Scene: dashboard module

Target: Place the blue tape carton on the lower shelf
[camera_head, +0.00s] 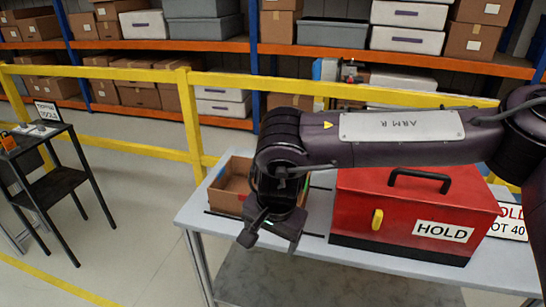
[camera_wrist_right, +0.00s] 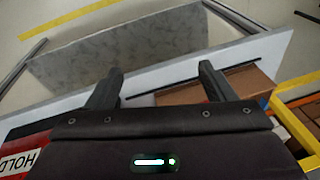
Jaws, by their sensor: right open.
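My right gripper (camera_head: 269,240) is open and empty over the front edge of the table, in front of an open brown cardboard box (camera_head: 232,190). In the right wrist view its two fingers (camera_wrist_right: 161,70) are spread apart with nothing between them. The box stands on the tabletop, partly hidden by my right arm; it also shows in the right wrist view (camera_wrist_right: 232,88). I cannot make out blue tape on any carton. A grey mottled lower shelf (camera_head: 320,283) lies under the table; its visible part is bare, also in the right wrist view (camera_wrist_right: 120,55). My left gripper is not in view.
A red case (camera_head: 385,215) with a black handle and a HOLD label stands right of the box on the table (camera_head: 505,270). A yellow railing (camera_head: 320,88) runs behind, before stocked racks. A black cart (camera_head: 60,185) stands left. The floor before it is clear.

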